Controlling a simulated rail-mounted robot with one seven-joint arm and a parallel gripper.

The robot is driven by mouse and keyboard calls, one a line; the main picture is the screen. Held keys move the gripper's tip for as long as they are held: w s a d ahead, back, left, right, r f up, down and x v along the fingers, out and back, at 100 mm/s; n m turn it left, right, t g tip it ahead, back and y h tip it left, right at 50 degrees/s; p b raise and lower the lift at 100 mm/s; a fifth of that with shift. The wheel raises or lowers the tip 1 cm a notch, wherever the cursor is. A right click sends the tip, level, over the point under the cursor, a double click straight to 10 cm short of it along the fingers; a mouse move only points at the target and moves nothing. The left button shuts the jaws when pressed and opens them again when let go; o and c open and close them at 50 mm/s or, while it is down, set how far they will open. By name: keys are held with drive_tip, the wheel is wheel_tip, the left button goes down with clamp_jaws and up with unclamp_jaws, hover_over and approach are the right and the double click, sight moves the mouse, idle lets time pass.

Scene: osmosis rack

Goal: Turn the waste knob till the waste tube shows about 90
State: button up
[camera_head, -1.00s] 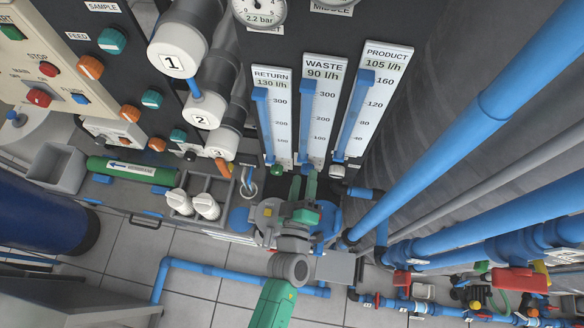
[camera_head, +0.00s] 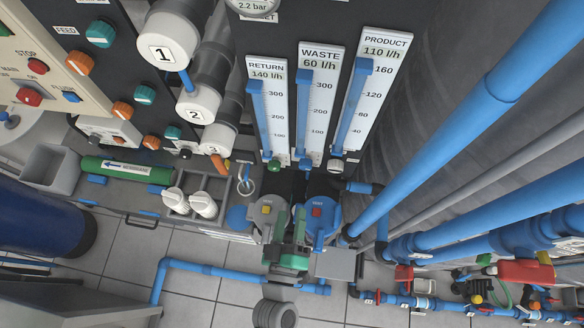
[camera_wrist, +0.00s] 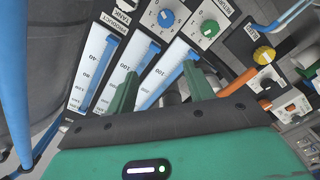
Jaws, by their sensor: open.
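The waste tube (camera_head: 303,120) stands in the middle of three flow tubes in the head view, and its label (camera_head: 319,57) reads 60 l/h. The waste knob (camera_head: 305,163) is the blue one at the foot of that tube. My gripper (camera_head: 291,212) is open and empty, below the knob in the picture and apart from it.
The return tube (camera_head: 262,115), with a green knob (camera_head: 274,165), reads 140 l/h. The product tube (camera_head: 351,110), with a whitish knob (camera_head: 336,165), reads 110 l/h. Blue pipes (camera_head: 440,140) run on the right. Numbered white caps (camera_head: 172,50) stick out at left.

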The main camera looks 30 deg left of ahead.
sight(305, 169)
drive_tip(key=w+a+f+m+b, duration=0.1)
drive_tip(key=w+m, duration=0.1)
drive_tip(key=w, duration=0.2)
drive_tip(key=w+a+f+m+b, duration=0.1)
drive_tip(key=w+f+m+b, duration=0.1)
drive_tip(key=w, duration=0.3)
drive_tip(key=w+a+f+m+b, duration=0.1)
drive_tip(key=w+a+m+b, duration=0.1)
drive_tip(key=w, duration=0.3)
drive_tip(key=shift+f+m, duration=0.15)
drive_tip(key=shift+m, duration=0.65)
drive_tip(key=shift+c, duration=0.2)
drive_tip(key=c, duration=0.9)
